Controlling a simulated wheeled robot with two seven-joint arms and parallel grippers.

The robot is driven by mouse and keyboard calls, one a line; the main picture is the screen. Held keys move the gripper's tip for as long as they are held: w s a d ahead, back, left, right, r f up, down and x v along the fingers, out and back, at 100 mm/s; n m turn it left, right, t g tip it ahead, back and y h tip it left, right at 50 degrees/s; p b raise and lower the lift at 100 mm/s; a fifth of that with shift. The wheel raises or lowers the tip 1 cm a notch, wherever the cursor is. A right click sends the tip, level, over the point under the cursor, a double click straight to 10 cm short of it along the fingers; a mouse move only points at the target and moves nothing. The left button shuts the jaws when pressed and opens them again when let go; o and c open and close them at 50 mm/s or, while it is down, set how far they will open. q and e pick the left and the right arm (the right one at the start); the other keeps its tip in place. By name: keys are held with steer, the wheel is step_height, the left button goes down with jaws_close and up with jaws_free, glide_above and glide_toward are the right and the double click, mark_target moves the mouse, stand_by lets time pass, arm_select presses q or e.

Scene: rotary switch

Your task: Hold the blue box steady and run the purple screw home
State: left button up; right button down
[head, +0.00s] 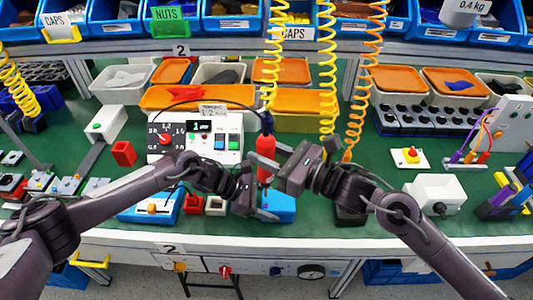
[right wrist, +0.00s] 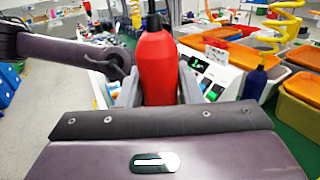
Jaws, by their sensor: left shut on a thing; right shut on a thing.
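The blue box (head: 281,207) stands near the table's front edge, partly covered by my left gripper. My left gripper (head: 262,207) is shut on it from the left side. My right gripper (head: 272,166) is above the box and shut on a red power screwdriver (head: 265,147). The screwdriver hangs upright below a yellow coiled cord. In the right wrist view the red body (right wrist: 158,68) stands between the fingers. The purple screw is not visible, and the screwdriver's tip is hidden, so I cannot tell whether they touch.
A white panel with a red rotary knob (head: 164,139) stands behind my left arm. A blue unit (head: 152,208) and small red and white blocks (head: 194,204) lie left of the box. Orange-lidded bins (head: 197,97) line the back. Some green table (head: 340,225) is bare at the front right.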

arm_select(q)
steer(key=o, duration=1.5)
